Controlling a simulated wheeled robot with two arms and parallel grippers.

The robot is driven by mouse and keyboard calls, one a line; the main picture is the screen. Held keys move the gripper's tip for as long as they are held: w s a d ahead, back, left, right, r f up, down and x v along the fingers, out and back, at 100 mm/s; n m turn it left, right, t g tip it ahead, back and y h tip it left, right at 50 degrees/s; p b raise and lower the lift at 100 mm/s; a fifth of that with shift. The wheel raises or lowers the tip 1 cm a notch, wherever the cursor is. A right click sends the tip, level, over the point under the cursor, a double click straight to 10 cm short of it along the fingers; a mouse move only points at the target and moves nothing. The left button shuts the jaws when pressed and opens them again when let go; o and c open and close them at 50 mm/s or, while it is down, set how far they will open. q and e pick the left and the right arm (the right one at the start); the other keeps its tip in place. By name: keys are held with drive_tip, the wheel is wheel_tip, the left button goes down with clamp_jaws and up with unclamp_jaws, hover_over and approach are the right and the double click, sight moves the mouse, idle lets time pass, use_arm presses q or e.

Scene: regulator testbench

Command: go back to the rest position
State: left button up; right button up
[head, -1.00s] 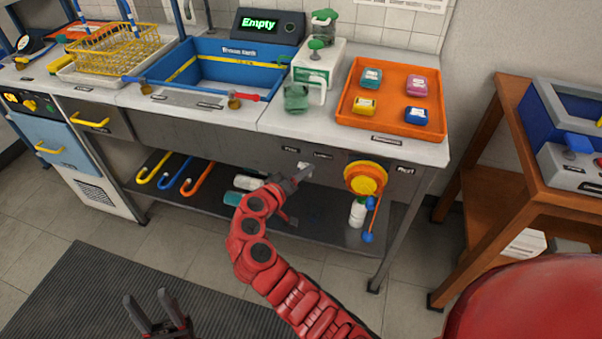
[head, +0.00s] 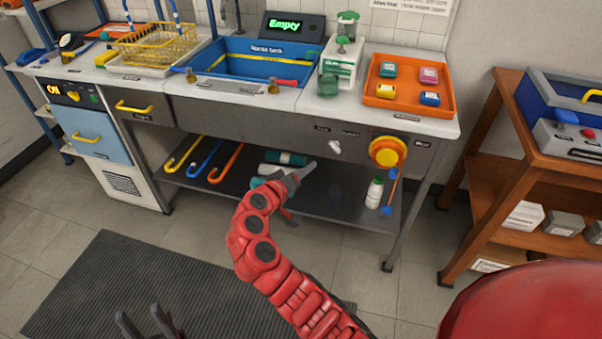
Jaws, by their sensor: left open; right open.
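My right gripper (head: 303,190) is open and empty in front of the bench, at the end of the red arm reaching up from the bottom. It is apart from the small white knob (head: 334,147) on the bench's front panel. The round yellow and orange knob (head: 388,152) is further right on the same panel. My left gripper (head: 146,322) is open and empty at the bottom left edge, above the dark ribbed mat (head: 100,285). Its lower part is cut off by the frame.
The bench carries a blue basin (head: 262,66), a yellow basket (head: 157,43) and an orange tray (head: 409,103) with small coloured blocks. A lower shelf (head: 325,205) holds hooks and bottles. A wooden table (head: 553,145) stands at the right. The floor before the bench is open.

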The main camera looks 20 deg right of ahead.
drive_tip(key=shift+w+d+f, duration=0.1)
drive_tip(key=shift+d, duration=0.05)
